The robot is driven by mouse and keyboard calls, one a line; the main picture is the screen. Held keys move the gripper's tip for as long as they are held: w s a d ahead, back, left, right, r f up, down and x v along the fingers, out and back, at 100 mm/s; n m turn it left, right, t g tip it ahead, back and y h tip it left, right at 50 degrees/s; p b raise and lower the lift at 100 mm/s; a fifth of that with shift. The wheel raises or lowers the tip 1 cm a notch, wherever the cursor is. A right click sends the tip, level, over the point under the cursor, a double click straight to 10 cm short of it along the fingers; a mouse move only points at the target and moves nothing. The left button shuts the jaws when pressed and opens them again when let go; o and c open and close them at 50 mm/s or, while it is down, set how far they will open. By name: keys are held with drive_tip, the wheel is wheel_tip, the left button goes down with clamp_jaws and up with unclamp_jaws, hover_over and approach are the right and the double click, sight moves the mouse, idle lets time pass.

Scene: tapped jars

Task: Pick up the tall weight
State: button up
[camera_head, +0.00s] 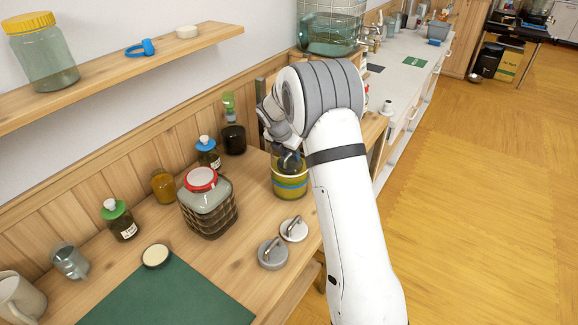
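Two disc weights with upright handles stand on the wooden worktop in the head view. The grey weight (272,257) is nearer and looks thicker. The paler weight (293,233) is just behind it to the right and looks flatter. They stand close together. My gripper (288,158) is farther back, above or at the mouth of a yellow and blue banded pot (289,186), apart from both weights. My wrist and the dark shapes there hide its fingertips, so I cannot tell whether it is open or holds anything.
A square jar with a red-rimmed lid (208,205) stands left of the weights. Small bottles, a mug (18,298) and a glass (69,262) line the wall side. A green mat (170,296) lies in front. A shelf (120,70) hangs above.

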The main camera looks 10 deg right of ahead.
drive_tip(key=shift+w+d+f, duration=0.2)
drive_tip(key=shift+w+f, duration=0.05)
drive_tip(key=shift+f, duration=0.4)
drive_tip(key=shift+c, duration=0.5)
clamp_jaws()
drive_tip(key=shift+r, duration=0.15)
idle(0.3)
